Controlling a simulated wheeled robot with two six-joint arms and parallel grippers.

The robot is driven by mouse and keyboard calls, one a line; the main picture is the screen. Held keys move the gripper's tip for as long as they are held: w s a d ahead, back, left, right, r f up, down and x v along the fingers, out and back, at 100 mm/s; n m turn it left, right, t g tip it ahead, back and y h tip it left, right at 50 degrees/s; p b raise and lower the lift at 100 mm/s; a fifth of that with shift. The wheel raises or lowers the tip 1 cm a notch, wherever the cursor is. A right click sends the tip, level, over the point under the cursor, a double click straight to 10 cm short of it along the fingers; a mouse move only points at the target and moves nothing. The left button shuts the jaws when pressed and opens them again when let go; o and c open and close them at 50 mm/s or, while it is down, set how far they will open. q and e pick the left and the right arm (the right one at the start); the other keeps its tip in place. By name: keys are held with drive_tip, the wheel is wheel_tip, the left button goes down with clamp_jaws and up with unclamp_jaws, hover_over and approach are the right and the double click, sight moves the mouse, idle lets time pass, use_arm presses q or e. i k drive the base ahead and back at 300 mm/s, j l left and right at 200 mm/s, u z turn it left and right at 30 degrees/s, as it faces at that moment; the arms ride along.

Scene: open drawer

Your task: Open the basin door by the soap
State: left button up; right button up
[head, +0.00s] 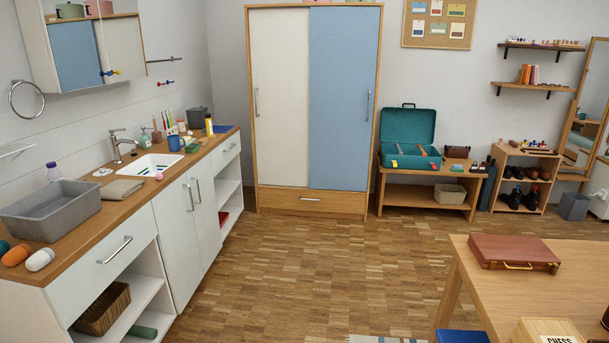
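The basin (150,165) is a white sink set in the wooden counter on the left, with a chrome tap (118,147). Below it are two white doors side by side, the left door (178,255) and the right door (207,225). Each has an upright metal handle near where they meet, and both look shut. A small pink thing, perhaps a soap bar (159,177), lies at the basin's front edge. A bottle like a soap dispenser (145,138) stands behind the basin. Neither of my grippers is in view.
A grey tub (50,215) stands on the counter's near end. Open shelves with a wicker basket (103,308) are below. The wooden floor (290,270) before the doors is clear. A table (465,265) with a brown case (512,252) stands at right.

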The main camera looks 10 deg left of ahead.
sight(199, 176)
drive_tip(key=i, duration=2)
